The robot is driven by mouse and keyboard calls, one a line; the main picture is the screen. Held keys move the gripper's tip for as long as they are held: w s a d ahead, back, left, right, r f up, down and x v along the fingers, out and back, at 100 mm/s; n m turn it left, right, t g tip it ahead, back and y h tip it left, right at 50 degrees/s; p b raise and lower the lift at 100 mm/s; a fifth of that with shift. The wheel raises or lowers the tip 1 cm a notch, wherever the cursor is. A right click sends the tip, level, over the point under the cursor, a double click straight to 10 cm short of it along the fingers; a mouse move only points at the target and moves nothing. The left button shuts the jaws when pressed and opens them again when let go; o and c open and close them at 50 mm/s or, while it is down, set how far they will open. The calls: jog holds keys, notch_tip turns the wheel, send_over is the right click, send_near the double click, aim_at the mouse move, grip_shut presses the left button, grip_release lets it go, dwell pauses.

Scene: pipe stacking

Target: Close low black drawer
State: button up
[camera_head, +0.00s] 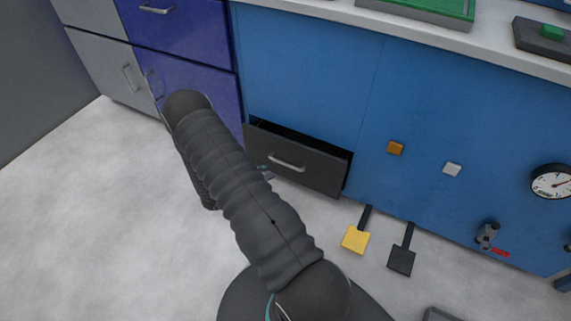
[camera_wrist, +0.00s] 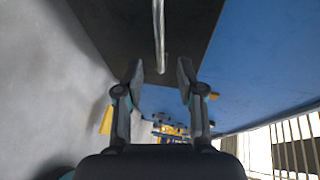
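The low black drawer (camera_head: 315,172) is pulled partly out of the blue cabinet; a dark gap shows above its front. Its silver bar handle (camera_head: 287,164) is on the front face. In the wrist view the dark drawer front (camera_wrist: 115,30) fills the top, with the handle (camera_wrist: 159,35) running up the middle. My gripper (camera_wrist: 160,76) is open and empty, its two fingers apart near the drawer front, roughly lined up with the handle. I cannot tell whether they touch the drawer. In the head view my arm hides most of the gripper.
The blue cabinet (camera_head: 450,110) carries an orange button (camera_head: 395,147), a white button (camera_head: 452,169) and a gauge (camera_head: 551,183). A yellow pedal (camera_head: 356,239) and a black pedal (camera_head: 401,260) stick out low, right of the drawer. Grey floor (camera_head: 90,210) is clear at left.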

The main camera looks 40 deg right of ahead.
aim_at(285, 164)
jog(key=d, duration=0.2)
jog(key=d+f, duration=0.1)
jog(key=d, duration=0.5)
jog(key=shift+f, duration=0.25)
grip_shut()
